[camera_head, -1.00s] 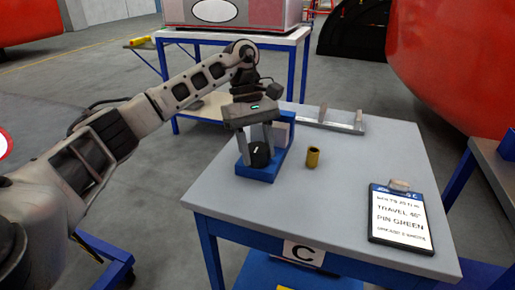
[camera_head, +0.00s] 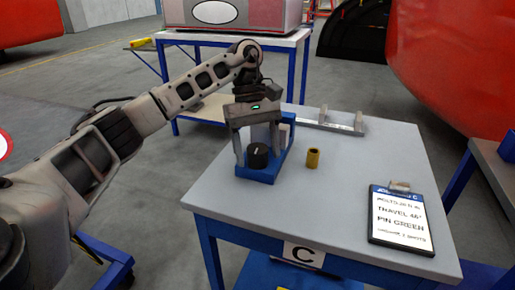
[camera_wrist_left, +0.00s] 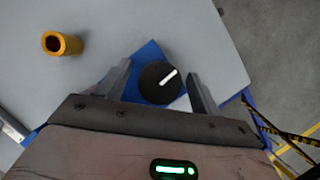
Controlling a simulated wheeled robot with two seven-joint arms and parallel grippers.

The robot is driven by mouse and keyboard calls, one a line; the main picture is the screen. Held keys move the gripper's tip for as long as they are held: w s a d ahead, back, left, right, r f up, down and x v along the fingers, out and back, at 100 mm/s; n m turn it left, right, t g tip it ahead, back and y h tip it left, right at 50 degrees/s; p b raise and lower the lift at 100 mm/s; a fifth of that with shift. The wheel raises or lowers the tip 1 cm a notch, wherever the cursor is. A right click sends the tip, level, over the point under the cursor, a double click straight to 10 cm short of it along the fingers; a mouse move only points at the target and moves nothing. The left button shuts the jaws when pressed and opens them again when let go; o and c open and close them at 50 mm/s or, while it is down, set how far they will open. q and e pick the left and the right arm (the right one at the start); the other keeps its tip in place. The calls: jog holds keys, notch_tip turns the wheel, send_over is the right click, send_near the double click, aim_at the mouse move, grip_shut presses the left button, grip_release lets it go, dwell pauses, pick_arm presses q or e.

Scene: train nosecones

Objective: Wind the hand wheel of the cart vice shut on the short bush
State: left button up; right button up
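The cart vice (camera_head: 262,174) is a blue block with a grey upright part, near the left side of the grey table top. Its hand wheel (camera_head: 257,158) is a black round knob with a white mark; it also shows in the left wrist view (camera_wrist_left: 157,84). My left gripper (camera_head: 256,160) points down over the knob, open, one finger on each side with gaps. It also shows in the left wrist view (camera_wrist_left: 158,88). A brass bush (camera_head: 313,158) stands upright on the table, right of the vice; the left wrist view shows its hollow end (camera_wrist_left: 62,43). The vice jaws are hidden.
A clipboard sign (camera_head: 400,218) lies at the table's right front. A grey bracket rail (camera_head: 335,125) lies at the back. The table's middle (camera_head: 320,200) is clear. A second table (camera_head: 230,37) stands behind, and large red bodies (camera_head: 450,60) are beyond.

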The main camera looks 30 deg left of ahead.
pick_arm(q)
jog(key=p+v, duration=0.6)
jog(key=v, duration=1)
pick_arm(e)
jog(key=shift+s+d+r+n+g+h, duration=0.15)
jog(key=shift+d+r, duration=0.1)
jog(key=shift+r, duration=0.25)
jog(key=shift+d+r+n+g+h, duration=0.15)
jog(key=shift+d+r, duration=0.05)
jog(key=shift+r, duration=0.25)
pick_arm(q)
jog(key=shift+w+f, duration=0.1)
jog(key=shift+f, duration=0.05)
